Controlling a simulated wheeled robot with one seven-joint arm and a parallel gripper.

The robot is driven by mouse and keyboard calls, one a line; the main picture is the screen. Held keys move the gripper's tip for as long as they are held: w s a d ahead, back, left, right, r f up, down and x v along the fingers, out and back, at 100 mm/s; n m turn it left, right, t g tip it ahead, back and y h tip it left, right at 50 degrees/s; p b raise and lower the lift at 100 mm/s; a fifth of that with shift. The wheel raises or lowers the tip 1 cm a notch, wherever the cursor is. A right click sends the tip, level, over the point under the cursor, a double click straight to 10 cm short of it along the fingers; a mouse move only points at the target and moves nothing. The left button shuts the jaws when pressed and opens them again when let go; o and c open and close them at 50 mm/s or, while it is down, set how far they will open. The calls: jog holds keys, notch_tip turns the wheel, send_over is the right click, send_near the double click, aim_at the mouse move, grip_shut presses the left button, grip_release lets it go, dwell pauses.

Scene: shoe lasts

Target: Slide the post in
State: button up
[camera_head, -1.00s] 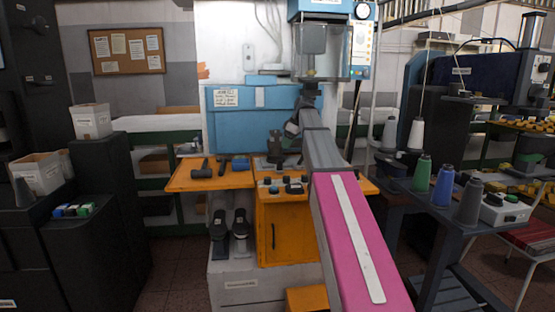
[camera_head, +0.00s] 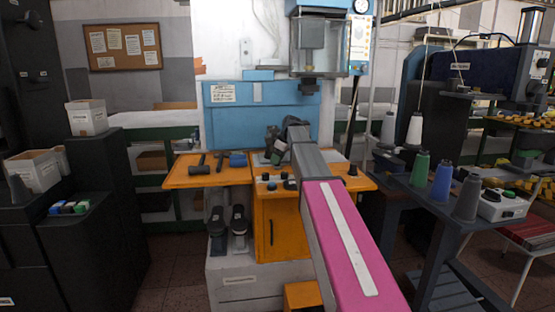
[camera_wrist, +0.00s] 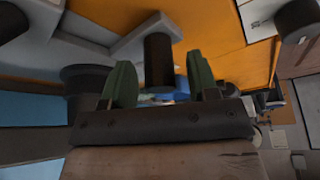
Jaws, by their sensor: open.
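In the wrist view a dark, round post-like cylinder (camera_wrist: 158,62) stands out from a grey bracket-like base (camera_wrist: 130,44) over the orange table top. My gripper (camera_wrist: 159,72) is open, with one green finger on each side of this cylinder. Gaps show between it and both fingers, so it is not gripped. In the head view my gripper (camera_head: 272,141) is low over the orange table (camera_head: 215,175), below the blue machine. My arm hides part of that spot. I cannot make out the cylinder clearly there, nor any opening for it.
A hammer (camera_head: 198,166) and other tools lie on the table's left side. Control knobs (camera_head: 290,184) sit at its front. The press head (camera_head: 310,88) hangs above. Dark shoe lasts (camera_head: 238,220) stand below. A thread-cone table (camera_head: 441,185) is at the right.

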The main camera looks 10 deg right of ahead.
grip_shut()
jog(key=d, duration=1.8)
jog(key=shift+d, duration=0.2)
grip_release()
jog(key=shift+d, duration=0.1)
jog(key=v, duration=1)
jog(key=shift+r, duration=0.4)
jog(key=shift+d, duration=0.1)
